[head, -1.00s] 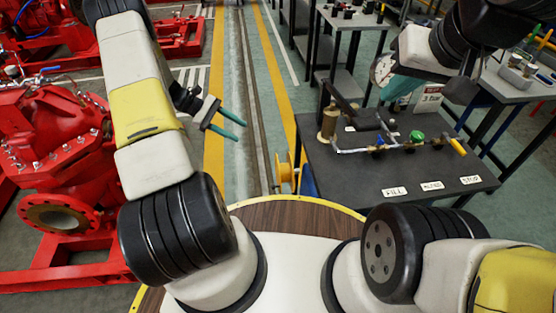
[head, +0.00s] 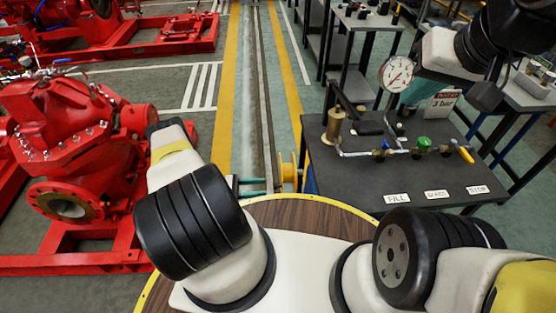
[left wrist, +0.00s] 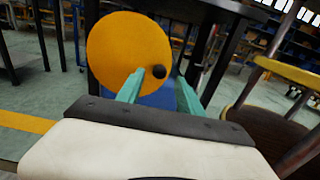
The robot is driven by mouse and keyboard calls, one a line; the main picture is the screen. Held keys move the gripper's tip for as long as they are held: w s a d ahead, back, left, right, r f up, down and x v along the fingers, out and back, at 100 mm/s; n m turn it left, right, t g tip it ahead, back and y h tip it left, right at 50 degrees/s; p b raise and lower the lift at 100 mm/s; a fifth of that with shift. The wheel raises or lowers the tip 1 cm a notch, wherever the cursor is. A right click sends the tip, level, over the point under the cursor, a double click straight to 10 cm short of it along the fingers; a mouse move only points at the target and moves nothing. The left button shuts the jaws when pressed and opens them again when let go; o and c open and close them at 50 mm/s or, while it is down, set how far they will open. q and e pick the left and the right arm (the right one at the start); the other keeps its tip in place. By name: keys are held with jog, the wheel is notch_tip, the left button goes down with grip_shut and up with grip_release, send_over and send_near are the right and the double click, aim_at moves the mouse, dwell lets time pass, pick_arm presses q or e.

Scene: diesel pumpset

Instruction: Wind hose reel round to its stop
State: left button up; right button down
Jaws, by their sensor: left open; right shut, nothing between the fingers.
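The hose reel (head: 288,168) is a yellow wheel at the left side of the dark bench. In the left wrist view it is an orange-yellow disc (left wrist: 122,45) with a black crank knob (left wrist: 159,71) at its lower right. My left gripper (head: 264,186) is open beside the reel, its teal fingers pointing at it. In the left wrist view the knob appears between the fingertips of the left gripper (left wrist: 160,79); I cannot tell whether they reach around it. My right gripper (head: 412,92) is shut and empty above the bench, partly behind the gauge.
The dark bench (head: 350,185) carries a brass cylinder (head: 335,127), a pipe with valves (head: 423,142), a pressure gauge (head: 397,73) and label plates including FILL (head: 397,198). A red pump (head: 70,140) stands on the left. The floor lane (head: 222,90) between is clear.

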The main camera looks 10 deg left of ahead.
pick_arm(q)
jog(key=shift+x, duration=2.35)
jog(key=shift+c, duration=0.4)
grip_shut()
